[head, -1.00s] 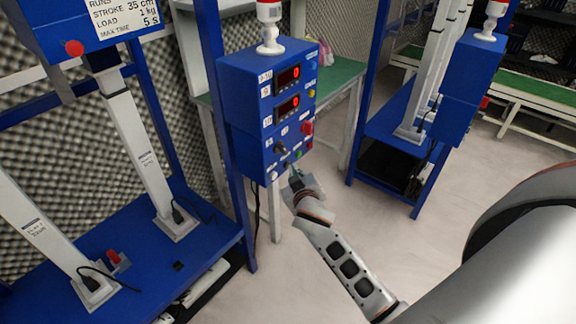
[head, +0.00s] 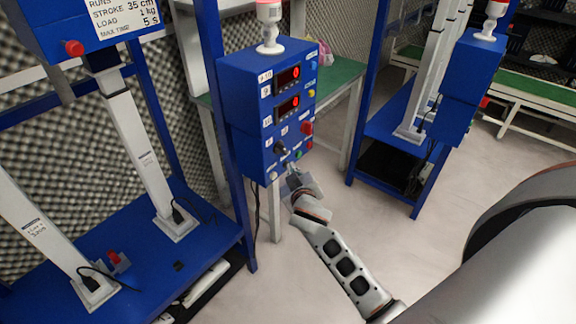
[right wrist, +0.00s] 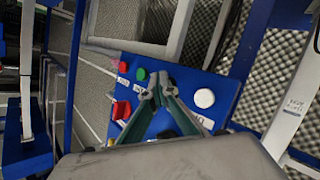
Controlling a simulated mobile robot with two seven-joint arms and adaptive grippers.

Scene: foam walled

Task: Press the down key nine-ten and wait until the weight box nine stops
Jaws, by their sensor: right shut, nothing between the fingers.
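The blue control box (head: 243,150) stands in the middle of the head view, with two lit red displays (head: 288,77) and keys and a switch below them. My right gripper (head: 291,167) is shut and empty at the lower front of this box. In the right wrist view its fingertips (right wrist: 160,82) come together over the box's panel, between a green button (right wrist: 141,74) and a white round button (right wrist: 204,98). The small labels are too blurred to tell which is the down key nine-ten. I cannot tell which thing is weight box nine. My left gripper is not in view.
A blue box with a load placard (head: 122,14) hangs at upper left, above a blue frame base (head: 140,250) with white actuator columns. A second blue control box (head: 468,80) stands at right. A green-topped table (head: 345,75) is behind. The pale floor at centre right is clear.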

